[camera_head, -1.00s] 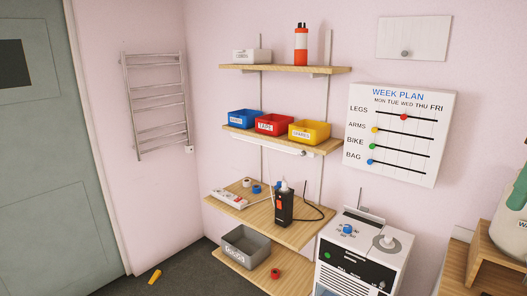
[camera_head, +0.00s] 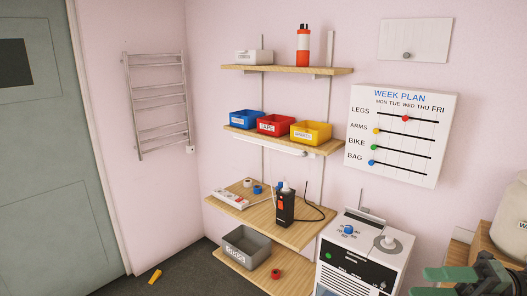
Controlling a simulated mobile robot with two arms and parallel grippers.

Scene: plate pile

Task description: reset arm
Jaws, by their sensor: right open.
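My right gripper (camera_head: 420,281) comes in at the lower right corner, with green fingers pointing left and a dark body behind them. The fingers are apart with nothing seen between them. It is in front of the wooden surface at the right and beside the white machine. My left gripper is not in view.
A white machine (camera_head: 379,262) with knobs stands left of my gripper. A pale container (camera_head: 511,220) is at the right edge on a wooden surface (camera_head: 460,250). Wall shelves (camera_head: 290,70) hold coloured bins. A grey bin (camera_head: 246,246) sits on the lowest shelf. A yellow object (camera_head: 155,276) lies on the floor.

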